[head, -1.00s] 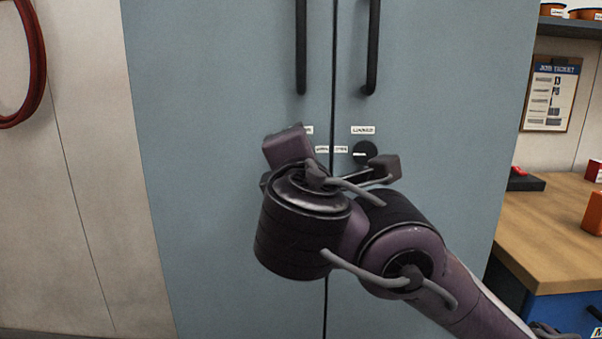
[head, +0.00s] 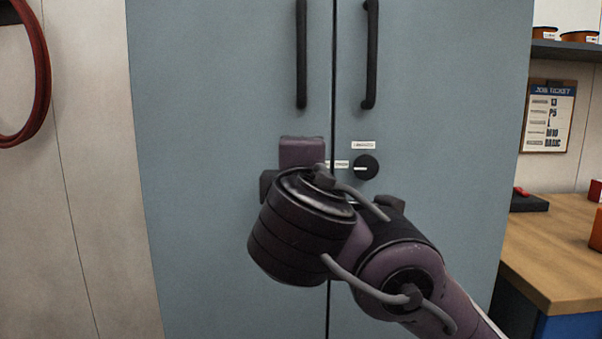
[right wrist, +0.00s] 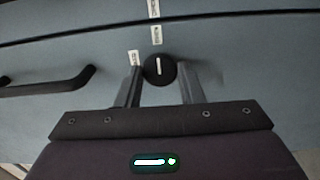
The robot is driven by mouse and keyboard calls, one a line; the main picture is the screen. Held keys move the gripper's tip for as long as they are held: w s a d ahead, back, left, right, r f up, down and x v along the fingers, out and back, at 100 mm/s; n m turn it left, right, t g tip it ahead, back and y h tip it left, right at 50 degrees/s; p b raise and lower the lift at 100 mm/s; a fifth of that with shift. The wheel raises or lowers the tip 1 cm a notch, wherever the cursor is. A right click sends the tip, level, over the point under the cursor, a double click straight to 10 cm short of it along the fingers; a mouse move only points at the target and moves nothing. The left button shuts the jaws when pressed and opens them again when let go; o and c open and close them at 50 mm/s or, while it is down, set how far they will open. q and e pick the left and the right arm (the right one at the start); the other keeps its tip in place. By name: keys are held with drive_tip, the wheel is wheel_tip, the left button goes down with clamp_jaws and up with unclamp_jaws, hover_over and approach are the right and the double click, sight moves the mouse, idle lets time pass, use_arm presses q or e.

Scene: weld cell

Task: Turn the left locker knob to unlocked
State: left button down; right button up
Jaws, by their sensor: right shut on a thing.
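My right gripper (head: 302,153) is in front of the left locker door (head: 215,130), close to the centre seam. In the head view it hides the left knob and its own fingertips. In the right wrist view the left knob (right wrist: 159,69) is round and black with a white line. It sits between the two fingers of my right gripper (right wrist: 158,84), which is shut on it. The white line points toward the seam, toward a small white label (right wrist: 156,35). Another label (right wrist: 135,57) sits on the handle side of the knob. Their text is too small to read. My left gripper is out of view.
The right door has its own black knob (head: 365,167) and a label (head: 363,145) above it. Long black handles hang on the left door (head: 301,60) and right door (head: 370,60). A wooden bench (head: 560,260) stands at the right. A red hose (head: 40,90) hangs at the left.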

drive_tip(key=o, duration=1)
drive_tip(key=shift+c, duration=0.2)
